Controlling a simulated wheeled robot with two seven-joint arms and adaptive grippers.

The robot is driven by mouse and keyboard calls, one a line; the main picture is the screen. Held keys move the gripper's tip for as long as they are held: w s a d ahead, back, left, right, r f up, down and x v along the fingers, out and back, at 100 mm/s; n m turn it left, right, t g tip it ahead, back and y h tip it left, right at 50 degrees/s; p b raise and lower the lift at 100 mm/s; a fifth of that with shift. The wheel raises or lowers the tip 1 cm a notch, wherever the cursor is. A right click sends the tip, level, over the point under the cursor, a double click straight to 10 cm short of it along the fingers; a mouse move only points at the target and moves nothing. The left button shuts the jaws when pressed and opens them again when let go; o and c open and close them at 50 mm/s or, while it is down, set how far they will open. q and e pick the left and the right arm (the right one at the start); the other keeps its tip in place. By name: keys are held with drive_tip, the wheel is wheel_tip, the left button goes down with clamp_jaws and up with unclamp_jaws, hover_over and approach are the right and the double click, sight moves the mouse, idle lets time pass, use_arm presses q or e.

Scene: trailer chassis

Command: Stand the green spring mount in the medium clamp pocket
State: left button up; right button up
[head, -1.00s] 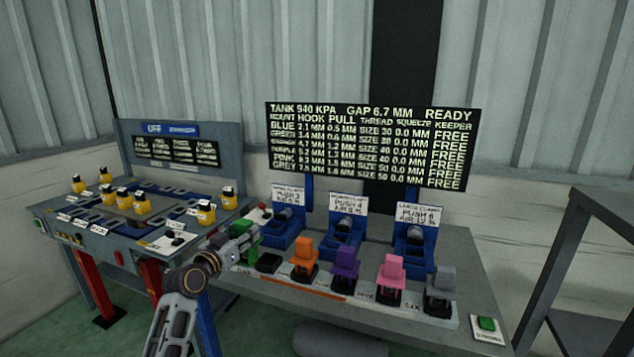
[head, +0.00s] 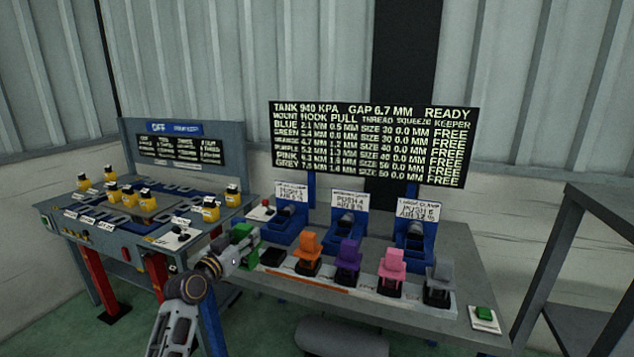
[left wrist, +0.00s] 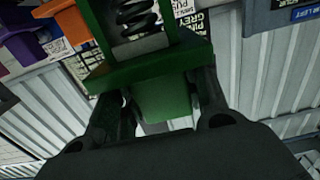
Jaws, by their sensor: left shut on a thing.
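The green spring mount (head: 243,238) is held in my left gripper (head: 238,254), near the left end of the grey bench. In the left wrist view the green mount (left wrist: 145,68) fills the space between the fingers, with its dark coil spring (left wrist: 136,14) showing. My left gripper is shut on it. The medium clamp (head: 346,236) is the blue middle station at the back of the bench, under a white sign (head: 349,200). The inside of its pocket is too small to make out. My right gripper is in neither view.
Orange (head: 308,245), purple (head: 348,252), pink (head: 391,264) and grey (head: 441,275) mounts stand along the bench front. Small (head: 287,227) and large (head: 414,242) clamps flank the medium one. A green button (head: 484,314) is at right. A second table (head: 130,235) holds yellow parts.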

sight(247, 262)
use_arm(q)
drive_tip(key=shift+s+f, duration=0.3)
drive_tip(key=shift+f, duration=0.15)
drive_tip(key=shift+n+y, duration=0.3)
drive_tip(key=shift+y, duration=0.1)
drive_tip(key=s+f, duration=0.1)
drive_tip(key=f, duration=0.1)
drive_tip(key=s+f, duration=0.1)
drive_tip(key=f, duration=0.1)
drive_tip(key=s+f, duration=0.1)
drive_tip(key=f, duration=0.1)
drive_tip(key=shift+s+d, duration=0.15)
drive_tip(key=shift+d, duration=0.1)
drive_tip(key=s+a+f+n+t+y, duration=0.1)
drive_tip(key=s+f+n+y, duration=0.2)
drive_tip(key=s+f, duration=1.3)
drive_tip(key=s+y, duration=0.2)
drive_tip(key=s, duration=0.1)
drive_tip(key=shift+s+f, duration=0.25)
drive_tip(key=shift+s, duration=0.05)
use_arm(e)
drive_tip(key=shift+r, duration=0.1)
use_arm(q)
drive_tip(key=shift+a, duration=0.1)
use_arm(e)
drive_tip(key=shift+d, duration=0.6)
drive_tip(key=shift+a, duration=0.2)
